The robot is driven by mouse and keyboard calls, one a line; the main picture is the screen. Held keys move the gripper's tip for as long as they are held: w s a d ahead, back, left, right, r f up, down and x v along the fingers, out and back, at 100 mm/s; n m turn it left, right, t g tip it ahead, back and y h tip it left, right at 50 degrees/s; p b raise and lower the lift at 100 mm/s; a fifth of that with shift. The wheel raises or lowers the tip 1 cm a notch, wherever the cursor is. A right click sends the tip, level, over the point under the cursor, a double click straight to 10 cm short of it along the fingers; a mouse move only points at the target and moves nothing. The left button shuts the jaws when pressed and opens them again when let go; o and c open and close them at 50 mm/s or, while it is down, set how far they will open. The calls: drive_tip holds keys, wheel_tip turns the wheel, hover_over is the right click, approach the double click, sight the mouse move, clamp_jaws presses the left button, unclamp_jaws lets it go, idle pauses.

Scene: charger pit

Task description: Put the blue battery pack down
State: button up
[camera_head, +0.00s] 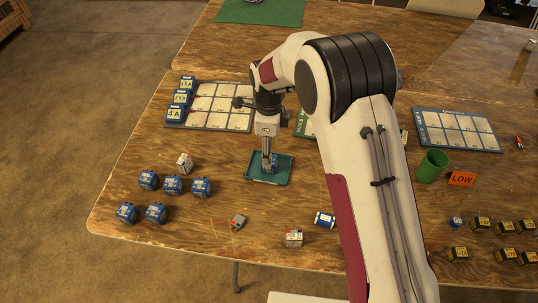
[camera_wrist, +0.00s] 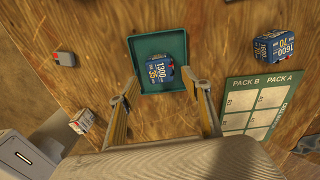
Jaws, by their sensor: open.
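The blue battery pack (camera_wrist: 160,69), with white and yellow print and a red mark on its right side, sits inside the green tray (camera_wrist: 146,42) in the wrist view. In the head view the tray (camera_head: 285,179) is near the middle of the table, with the pack (camera_head: 272,168) in it, partly covered by my gripper (camera_head: 267,160). In the wrist view my gripper (camera_wrist: 160,78) is open, its two fingers apart, one on each side of the near end of the pack. I cannot tell whether either finger touches it.
Several blue packs (camera_head: 173,185) and a white box (camera_head: 185,163) stand to the left. A grey box (camera_head: 238,221), a white-red box (camera_head: 293,238) and another blue pack (camera_head: 325,219) lie in front. A green cup (camera_head: 432,166) is right. Bare table surrounds the tray.

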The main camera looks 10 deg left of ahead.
wheel_tip(320, 180, up, 7)
idle(0.4)
drive_tip(key=shift+r, duration=0.1)
idle(0.7)
drive_tip(key=s+d+r+n+t, duration=0.1)
drive_tip(key=s+d+r+n, duration=0.3)
drive_tip(key=s+d+r, duration=0.35)
drive_tip(key=s+d+r+n+t, duration=0.2)
drive_tip(key=s+d+r+n, duration=0.25)
drive_tip(key=d+r, duration=0.55)
drive_tip(key=s+d+r+n+t, duration=0.1)
drive_tip(key=s+d+n, duration=0.3)
drive_tip(key=s, duration=0.5)
drive_tip(key=s+d+r+n+t, duration=0.1)
drive_tip(key=s+d+n, duration=0.3)
drive_tip(key=s, duration=0.4)
drive_tip(key=shift+s+d+r+n+t, duration=0.2)
drive_tip(key=shift+s+n+t, duration=0.15)
drive_tip(key=shift+n, duration=0.4)
